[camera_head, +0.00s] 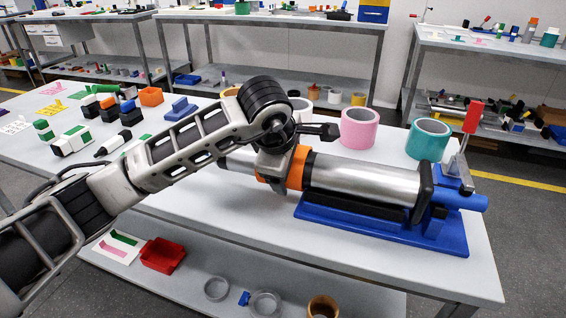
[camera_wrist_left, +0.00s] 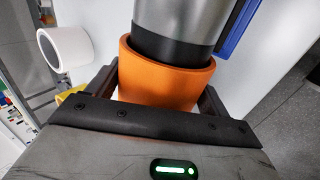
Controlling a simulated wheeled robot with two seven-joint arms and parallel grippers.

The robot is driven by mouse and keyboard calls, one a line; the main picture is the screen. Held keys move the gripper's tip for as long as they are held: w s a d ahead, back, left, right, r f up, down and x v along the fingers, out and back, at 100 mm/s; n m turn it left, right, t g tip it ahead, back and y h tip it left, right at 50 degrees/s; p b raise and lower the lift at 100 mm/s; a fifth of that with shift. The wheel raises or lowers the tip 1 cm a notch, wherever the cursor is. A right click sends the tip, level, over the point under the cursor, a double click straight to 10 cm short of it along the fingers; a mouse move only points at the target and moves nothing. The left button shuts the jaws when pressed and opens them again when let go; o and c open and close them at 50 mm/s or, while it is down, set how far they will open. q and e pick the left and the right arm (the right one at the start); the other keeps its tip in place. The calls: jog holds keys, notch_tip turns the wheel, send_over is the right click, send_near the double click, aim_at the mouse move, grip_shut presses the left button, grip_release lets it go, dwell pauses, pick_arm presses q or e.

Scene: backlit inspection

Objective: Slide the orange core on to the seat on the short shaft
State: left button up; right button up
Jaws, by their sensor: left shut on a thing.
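The orange core (camera_head: 298,167) is a short ring held in my left gripper (camera_head: 280,168), which is shut on it. In the left wrist view the core (camera_wrist_left: 166,80) sits between the two fingers (camera_wrist_left: 160,92). The black end band of the silver shaft (camera_wrist_left: 178,42) enters the core's open rim, with a thin gap showing at one side. In the head view the shaft (camera_head: 365,181) lies along a blue stand (camera_head: 340,222), with a black flange at its right end. The core's inside is hidden, so I cannot tell how deep the band reaches. My right gripper is not in view.
A red lever (camera_head: 473,117) stands on a metal clamp at the stand's right end. A pink ring (camera_head: 359,128) and a teal ring (camera_head: 428,139) stand behind the shaft. Small blocks and pens lie at the table's left. The table's front left is clear.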

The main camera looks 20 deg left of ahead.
pick_arm(q)
jog(key=shift+d, duration=0.3)
jog(key=shift+d, duration=0.1)
dwell(0.3)
jog(key=o, duration=1.1)
jog(key=shift+c, duration=0.2)
